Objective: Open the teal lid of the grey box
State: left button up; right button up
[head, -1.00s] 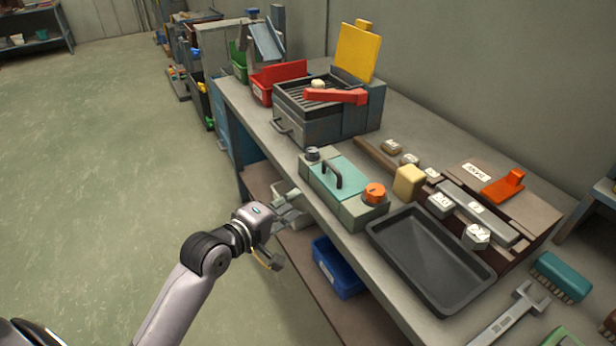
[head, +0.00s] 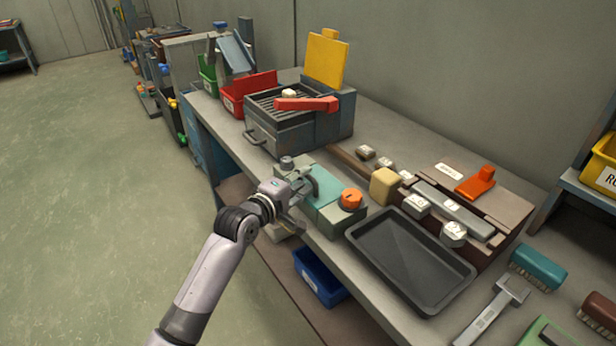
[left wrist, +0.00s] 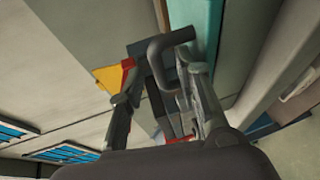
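The grey box (head: 328,222) stands near the front edge of the bench. Its teal lid (head: 326,205) lies flat and closed, with an orange knob (head: 351,198) beside it. My left gripper (head: 302,203) is at the lid's left side and hides part of the lid and most of its handle. In the left wrist view the dark looped handle (left wrist: 169,42) stands out from the teal lid (left wrist: 207,30). My left gripper (left wrist: 156,82) is open there, with the handle at the fingertips, close to the right finger. I cannot tell whether they touch. My right gripper is not in view.
A black tray (head: 410,296) lies to the right of the box. A grill-like unit (head: 285,131) with a red handle (head: 307,104) stands behind it. A yellow block (head: 385,186) is close to the box. A blue bin (head: 318,279) sits on the shelf below.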

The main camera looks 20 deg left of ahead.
aim_at(317, 178)
pick_arm(q)
jog(key=shift+x, duration=1.45)
jog(key=shift+c, duration=0.6)
grip_shut()
